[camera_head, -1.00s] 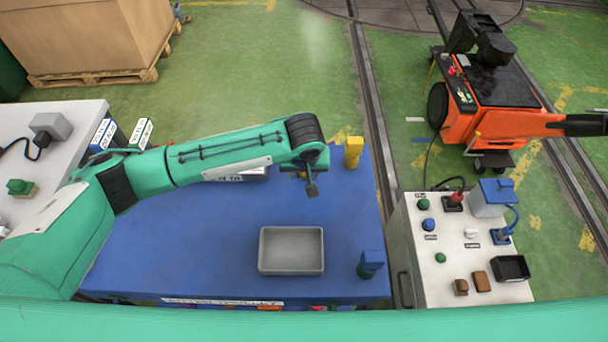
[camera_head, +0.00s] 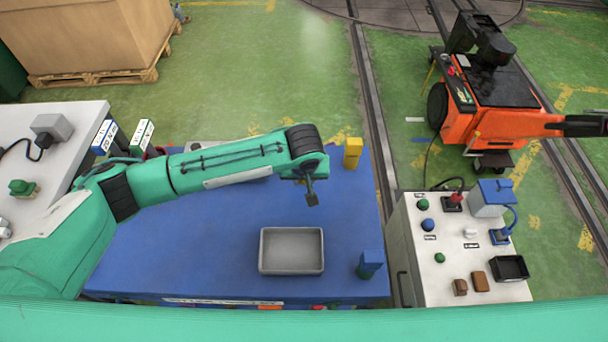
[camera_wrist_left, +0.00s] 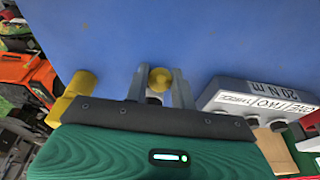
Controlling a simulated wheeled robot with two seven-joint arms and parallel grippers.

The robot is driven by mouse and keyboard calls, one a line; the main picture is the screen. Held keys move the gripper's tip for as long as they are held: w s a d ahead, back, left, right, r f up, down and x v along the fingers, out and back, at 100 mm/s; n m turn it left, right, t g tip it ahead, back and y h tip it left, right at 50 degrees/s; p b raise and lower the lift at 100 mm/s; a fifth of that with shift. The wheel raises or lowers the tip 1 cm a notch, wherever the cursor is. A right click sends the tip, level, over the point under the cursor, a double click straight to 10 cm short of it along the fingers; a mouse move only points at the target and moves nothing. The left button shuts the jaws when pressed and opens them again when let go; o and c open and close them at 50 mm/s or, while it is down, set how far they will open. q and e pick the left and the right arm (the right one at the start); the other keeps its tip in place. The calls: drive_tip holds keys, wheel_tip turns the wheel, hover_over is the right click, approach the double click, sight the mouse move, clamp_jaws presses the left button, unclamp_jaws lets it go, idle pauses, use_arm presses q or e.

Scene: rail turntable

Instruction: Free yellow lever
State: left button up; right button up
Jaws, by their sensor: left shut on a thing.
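My left gripper (camera_head: 311,198) hangs above the blue table top, its fingers pointing down. In the left wrist view its two grey fingers (camera_wrist_left: 155,88) are shut on a small yellow round-ended piece (camera_wrist_left: 160,79). I cannot tell from this end whether that piece is the yellow lever. A separate upright yellow block (camera_head: 353,153) stands at the table's far right corner, right of the gripper. It also shows at the left in the wrist view (camera_wrist_left: 72,98). My right gripper is not in view.
The blue table (camera_head: 190,255) bears an empty grey tray (camera_head: 291,251) and a blue-green piece (camera_head: 370,264). A labelled grey holder (camera_wrist_left: 262,98) is partly behind my arm. A control cabinet (camera_head: 455,270) with buttons stands right. The table middle is clear.

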sight(304, 198)
use_arm(q)
drive_tip(key=shift+s+f, duration=0.1)
drive_tip(key=shift+s, duration=0.05)
drive_tip(key=shift+s+f, duration=0.25)
drive_tip(key=shift+f, duration=0.15)
drive_tip(key=shift+s+f, duration=0.1)
drive_tip(key=shift+f, duration=0.15)
drive_tip(key=shift+s+f+p, duration=0.25)
drive_tip(key=shift+f+p, duration=0.05)
drive_tip(key=shift+f, duration=0.55)
drive_tip(key=shift+s+f, duration=0.2)
drive_tip(key=shift+f, duration=0.55)
